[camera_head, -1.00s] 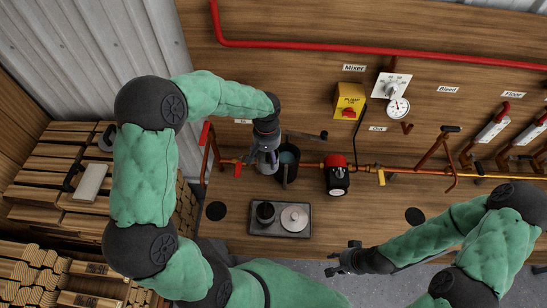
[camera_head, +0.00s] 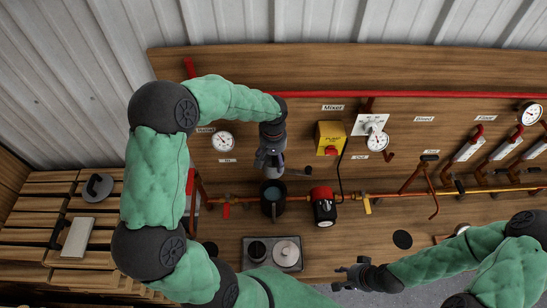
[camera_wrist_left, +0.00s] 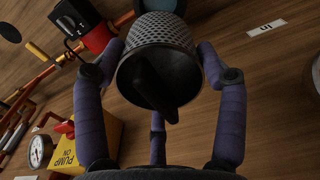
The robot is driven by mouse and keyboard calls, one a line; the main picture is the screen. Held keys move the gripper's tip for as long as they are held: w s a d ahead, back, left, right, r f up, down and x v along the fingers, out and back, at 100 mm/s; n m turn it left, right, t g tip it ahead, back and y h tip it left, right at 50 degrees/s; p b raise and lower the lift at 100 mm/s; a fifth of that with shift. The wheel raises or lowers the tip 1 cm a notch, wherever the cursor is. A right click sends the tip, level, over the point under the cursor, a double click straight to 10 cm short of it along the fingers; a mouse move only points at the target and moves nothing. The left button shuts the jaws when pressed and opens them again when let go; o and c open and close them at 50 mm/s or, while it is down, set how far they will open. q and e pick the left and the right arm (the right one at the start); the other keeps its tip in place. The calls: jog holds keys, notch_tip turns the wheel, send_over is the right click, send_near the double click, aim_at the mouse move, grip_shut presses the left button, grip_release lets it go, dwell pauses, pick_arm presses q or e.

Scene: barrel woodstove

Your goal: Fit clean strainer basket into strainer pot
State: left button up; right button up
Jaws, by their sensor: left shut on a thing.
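My left gripper (camera_head: 270,165) is near the strainer pot (camera_head: 273,192), a dark open pot with a bluish inside set in the pipe line. In the head view the gripper shows just beyond the pot's rim and apart from it. In the left wrist view the purple fingers (camera_wrist_left: 160,75) are closed around a grey mesh strainer basket (camera_wrist_left: 165,30) with a dark rim and a dark bar across its near end. The basket is mostly hidden in the head view. My right gripper (camera_head: 345,278) is empty, low on the right, with its fingers apart.
A tray (camera_head: 247,262) in front of the pot holds a dark cup (camera_head: 257,249) and a round pale lid (camera_head: 286,251). A red-and-black pump (camera_head: 323,206) stands right of the pot. Pipes, valves and a yellow pump box (camera_head: 329,138) line the back panel.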

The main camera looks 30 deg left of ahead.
pick_arm(q)
jog(key=shift+f+b, duration=1)
jog(key=shift+f, duration=1.2)
jog(key=shift+f+b, duration=0.3)
jog(key=shift+b, duration=0.15)
jog(key=shift+b, duration=0.35)
notch_tip(320, 180, down, 8)
jog(key=b, duration=0.6)
dwell(4.0)
